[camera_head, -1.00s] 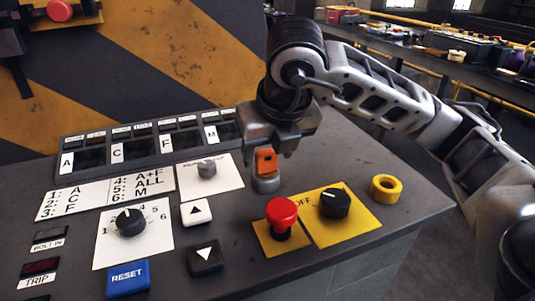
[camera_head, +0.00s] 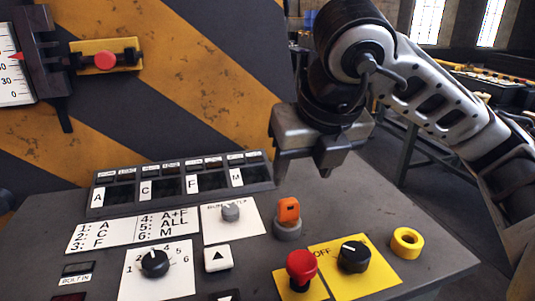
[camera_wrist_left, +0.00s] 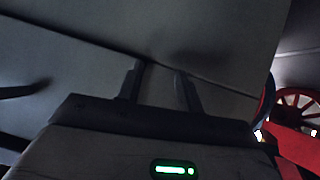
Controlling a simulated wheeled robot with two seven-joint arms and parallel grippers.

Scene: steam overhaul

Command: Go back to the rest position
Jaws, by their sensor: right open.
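My right gripper (camera_head: 301,168) is in the upper right of the head view, above the back of the grey control desk (camera_head: 386,215). Its two fingers point down, apart, with nothing between them. An orange key-like piece (camera_head: 289,210) stands upright in a round grey socket (camera_head: 287,231) below the gripper, clear of the fingers. My left gripper (camera_wrist_left: 160,88) shows only in the left wrist view, where its two fingers stand apart with nothing visible between them.
The desk holds a red mushroom button (camera_head: 301,264), a black OFF knob (camera_head: 353,256), a yellow ring (camera_head: 407,243) and a numbered selector (camera_head: 154,263). A striped wall (camera_head: 190,80) rises behind. A red spoked wheel (camera_wrist_left: 298,108) shows at right in the dim left wrist view.

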